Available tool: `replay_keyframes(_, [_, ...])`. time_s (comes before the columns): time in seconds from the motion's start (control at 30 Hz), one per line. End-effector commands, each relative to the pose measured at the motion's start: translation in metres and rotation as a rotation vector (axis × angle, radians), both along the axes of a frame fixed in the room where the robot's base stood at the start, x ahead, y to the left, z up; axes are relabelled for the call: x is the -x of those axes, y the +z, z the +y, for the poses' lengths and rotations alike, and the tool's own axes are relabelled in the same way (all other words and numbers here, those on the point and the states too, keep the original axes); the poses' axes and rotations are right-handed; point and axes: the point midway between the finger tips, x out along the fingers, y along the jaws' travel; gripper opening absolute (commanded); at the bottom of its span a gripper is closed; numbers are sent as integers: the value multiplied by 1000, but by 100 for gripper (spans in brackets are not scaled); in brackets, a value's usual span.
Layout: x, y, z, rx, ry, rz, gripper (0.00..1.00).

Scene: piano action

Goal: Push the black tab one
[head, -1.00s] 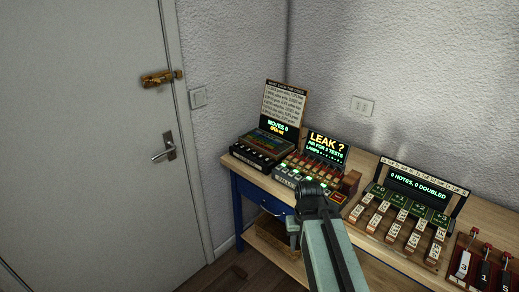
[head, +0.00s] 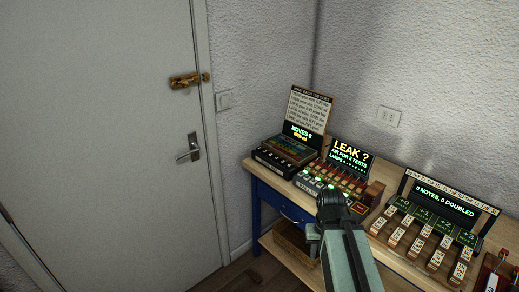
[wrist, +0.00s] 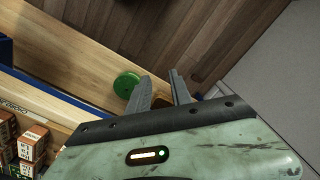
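No tab marked 1 can be made out clearly now. At the lower right corner of the head view, a red-based unit (head: 483,277) with a white tab (head: 491,284) marked 3 is cut off by the frame edge. My gripper (wrist: 160,82) shows in the wrist view with two dark fingers, apart and with nothing between them. In the head view my gripper end (head: 332,203) is in front of the table's left half, well left of the red-based unit.
Along the wooden table stand a black box with a MOVES 0 screen (head: 302,131), a LEAK unit (head: 350,154) and a wooden-key unit with a notes screen (head: 447,198). A grey door (head: 110,130) is left. The wrist view shows a green disc (wrist: 126,84).

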Motion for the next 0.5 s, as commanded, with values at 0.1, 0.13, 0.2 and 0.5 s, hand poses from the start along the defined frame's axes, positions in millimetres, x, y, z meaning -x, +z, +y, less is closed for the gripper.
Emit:
replay_keyframes(0.1, [0,0,0,0,0,0,0])
replay_keyframes(0.13, [0,0,0,0,0,0,0])
replay_keyframes(0.2, [0,0,0,0,0,0,0])
replay_keyframes(0.5, [0,0,0,0,0,0,0])
